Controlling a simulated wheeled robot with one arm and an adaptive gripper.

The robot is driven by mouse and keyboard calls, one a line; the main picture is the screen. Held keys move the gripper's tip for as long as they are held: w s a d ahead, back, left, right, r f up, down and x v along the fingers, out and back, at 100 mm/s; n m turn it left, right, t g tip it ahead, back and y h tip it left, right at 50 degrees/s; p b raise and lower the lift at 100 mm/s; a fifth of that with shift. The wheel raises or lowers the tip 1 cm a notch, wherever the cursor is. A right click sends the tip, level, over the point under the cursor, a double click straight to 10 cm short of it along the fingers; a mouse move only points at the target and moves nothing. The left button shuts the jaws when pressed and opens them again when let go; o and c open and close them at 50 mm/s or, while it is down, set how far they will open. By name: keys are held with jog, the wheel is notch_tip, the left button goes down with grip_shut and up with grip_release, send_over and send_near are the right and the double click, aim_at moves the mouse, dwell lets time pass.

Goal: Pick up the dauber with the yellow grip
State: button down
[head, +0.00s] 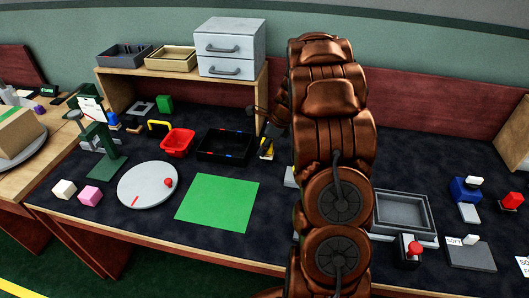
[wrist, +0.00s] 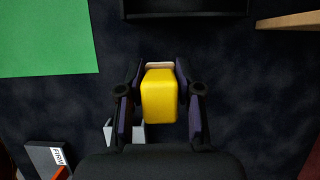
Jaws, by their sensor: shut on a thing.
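The dauber with the yellow grip (wrist: 159,97) is in the middle of the wrist view, with a pale edge at its far end. The two dark fingers of my gripper (wrist: 159,78) stand on either side of it and are shut on it. In the head view, a small yellow part of the dauber (head: 265,148) shows just left of my arm. My gripper there is mostly hidden behind the arm. I cannot tell whether the dauber touches the dark table top or is just above it.
A black tray (head: 224,158) is close by on the left, with a green mat (head: 217,203) in front of it. A red basket (head: 178,142) and a round grey plate (head: 140,187) stand farther left. A grey tray (head: 402,230) lies right of my arm.

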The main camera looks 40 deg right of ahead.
jog(key=s+a, duration=0.3)
jog(key=s, duration=0.1)
jog(key=s+a+r+b, duration=0.1)
jog(key=s+a, duration=0.2)
jog(key=s, duration=0.1)
jog(key=s+a+b, duration=0.1)
jog(key=s+a, duration=0.2)
jog(key=s, duration=0.1)
jog(key=shift+s+a+r, duration=0.35)
jog(key=shift+s+a, duration=0.05)
dwell(0.4)
